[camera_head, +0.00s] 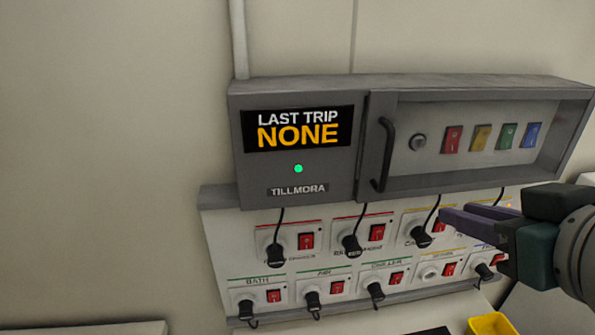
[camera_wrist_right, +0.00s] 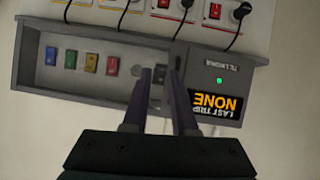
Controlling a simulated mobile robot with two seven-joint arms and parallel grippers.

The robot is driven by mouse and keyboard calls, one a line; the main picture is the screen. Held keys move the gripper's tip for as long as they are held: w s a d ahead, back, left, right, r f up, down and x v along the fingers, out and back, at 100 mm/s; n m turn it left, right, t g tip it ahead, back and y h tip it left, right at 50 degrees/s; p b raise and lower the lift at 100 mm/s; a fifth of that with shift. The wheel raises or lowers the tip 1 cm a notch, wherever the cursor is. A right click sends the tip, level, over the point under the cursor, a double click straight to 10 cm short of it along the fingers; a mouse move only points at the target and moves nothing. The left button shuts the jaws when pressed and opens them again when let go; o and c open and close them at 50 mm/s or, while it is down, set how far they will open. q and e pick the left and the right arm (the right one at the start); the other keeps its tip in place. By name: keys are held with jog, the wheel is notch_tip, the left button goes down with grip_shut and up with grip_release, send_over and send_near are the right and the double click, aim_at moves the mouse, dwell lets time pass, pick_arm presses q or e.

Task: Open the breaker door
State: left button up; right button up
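The breaker door (camera_head: 465,182) is a grey framed panel with a window, closed on the grey cabinet. Its dark curved upright handle (camera_head: 384,155) is on the door's left side. The door also shows upside down in the right wrist view (camera_wrist_right: 40,93), where my fingers partly cover the handle area. My right gripper (camera_head: 455,217) has purple fingers and is in front of the cabinet, below and right of the handle, apart from it. In the wrist view, a gap shows between its fingers (camera_wrist_right: 162,78) with nothing held. My left gripper is not in view.
Behind the window are a round knob (camera_head: 418,142) and several coloured switches. A "LAST TRIP NONE" display (camera_head: 297,129) is left of the door. Below are a white socket panel (camera_head: 222,232) with several plugs and hanging cables, and a yellow container (camera_head: 489,324).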

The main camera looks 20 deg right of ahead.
aim_at(389, 164)
jog(key=w+t+y+b, duration=0.1)
jog(key=w+t, duration=0.1)
jog(key=w, duration=0.2)
jog(key=w+n+t+y+b, duration=0.1)
jog(key=w+t, duration=0.1)
jog(key=w, duration=0.2)
jog(key=w+t+y+b, duration=0.1)
jog(key=w+t, duration=0.1)
jog(key=w, duration=0.3)
jog(key=shift+a+f+n, duration=0.1)
jog(key=shift+f+n, duration=0.2)
jog(key=shift+f, duration=0.05)
jog(key=shift+w, duration=0.55)
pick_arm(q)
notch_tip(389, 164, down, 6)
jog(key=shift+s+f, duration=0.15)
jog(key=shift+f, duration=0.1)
pick_arm(e)
grip_shut()
